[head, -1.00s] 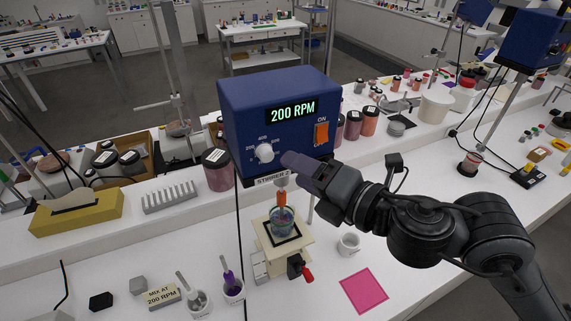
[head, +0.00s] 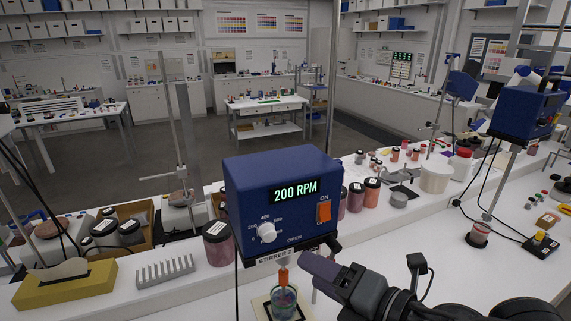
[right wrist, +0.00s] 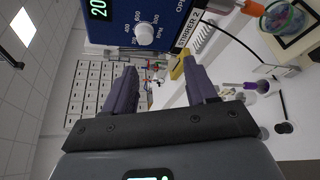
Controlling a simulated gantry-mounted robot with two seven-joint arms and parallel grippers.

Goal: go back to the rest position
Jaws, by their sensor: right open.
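The blue stirrer box (head: 243,205) stands in the middle of the head view, its display (head: 293,192) reading 200 RPM. Its white speed knob (head: 267,233) and lit orange switch (head: 324,211) are on the front. My right gripper (head: 310,262) is in front of the box's lower edge, right of and below the knob, apart from it. In the right wrist view its two fingers (right wrist: 160,82) are spread with nothing between them; the knob (right wrist: 145,33) shows beyond them. My left gripper is not in view.
A glass beaker (head: 284,304) with coloured contents stands below the stirrer, close to my right gripper. A white tub (head: 436,176) stands at the right.

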